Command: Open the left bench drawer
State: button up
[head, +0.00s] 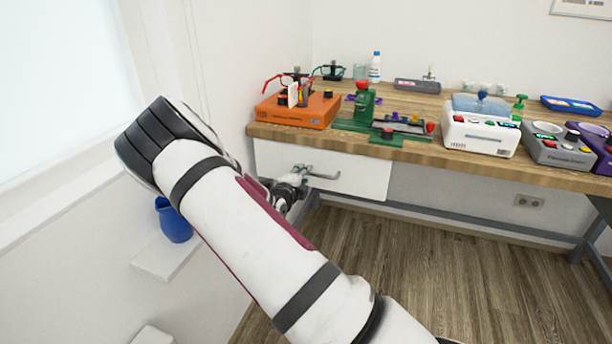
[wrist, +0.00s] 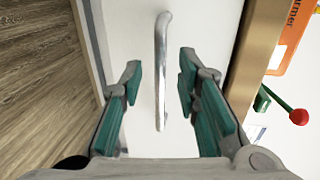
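The left bench drawer (head: 355,176) is a white front under the left part of the wooden bench top, and it looks shut. Its metal bar handle (head: 318,173) sticks out from the front. My gripper (head: 288,188) is in front of the drawer near the left end of the handle, partly hidden by my arm in the head view. In the wrist view my gripper (wrist: 158,88) is open, its teal finger pads apart. The handle (wrist: 161,70) shows between and ahead of the pads against the white front (wrist: 205,25), with no visible contact.
The bench top (head: 465,166) carries an orange device (head: 297,112), a green tool (head: 364,103), a white device (head: 480,135) and other devices. A blue jug (head: 173,220) stands on a small ledge at left. The wooden floor (head: 420,275) below is clear.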

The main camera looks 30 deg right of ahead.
jog(key=shift+x, duration=1.6)
grip_shut()
